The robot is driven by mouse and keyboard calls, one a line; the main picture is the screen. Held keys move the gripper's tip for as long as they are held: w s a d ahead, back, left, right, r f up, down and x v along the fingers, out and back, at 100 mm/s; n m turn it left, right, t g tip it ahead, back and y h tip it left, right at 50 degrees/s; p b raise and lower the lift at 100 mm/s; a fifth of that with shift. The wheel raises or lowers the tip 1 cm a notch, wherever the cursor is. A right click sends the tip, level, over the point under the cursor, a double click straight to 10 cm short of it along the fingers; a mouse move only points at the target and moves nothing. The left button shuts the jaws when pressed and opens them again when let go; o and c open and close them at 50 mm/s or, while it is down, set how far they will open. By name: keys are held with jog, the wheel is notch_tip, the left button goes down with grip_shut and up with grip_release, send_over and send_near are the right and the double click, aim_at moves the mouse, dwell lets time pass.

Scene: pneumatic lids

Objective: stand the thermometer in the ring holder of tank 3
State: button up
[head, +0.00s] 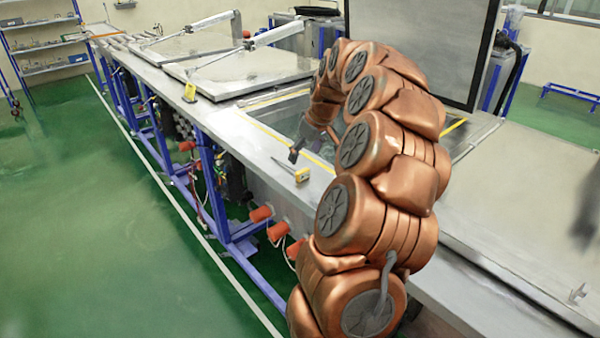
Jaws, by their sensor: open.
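A small yellow-and-white device with a thin dark stem, which looks like the thermometer (301,175), lies on the metal rim at the front edge of the open tank (265,118). Its stem points up and left. My gripper (311,146) hangs from the copper arm over the open tank's front side, a little above and behind the device. Its dark fingers are apart and I see nothing between them. The arm hides much of the open tank. I cannot make out a ring holder or any tank number.
Closed metal tank lids (235,70) with cylinder struts lie to the left. A raised grey lid (430,45) stands behind the arm. Another flat metal cover (525,200) is at right. The green floor (90,220) at left is clear.

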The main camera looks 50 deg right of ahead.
aim_at(302, 170)
jog(key=shift+w+d+f+p, duration=0.15)
jog(key=shift+d+f+p, duration=0.2)
jog(key=shift+d+f, duration=0.65)
jog(key=shift+a+p+x, duration=0.2)
jog(key=shift+p+x, duration=0.45)
jog(key=shift+x, duration=0.85)
jog(key=shift+a+p+x, duration=0.15)
jog(key=shift+p+x, duration=0.45)
jog(key=shift+x, duration=0.95)
jog(key=shift+r, duration=0.1)
jog(key=c, duration=1.2)
jog(key=shift+c, duration=0.2)
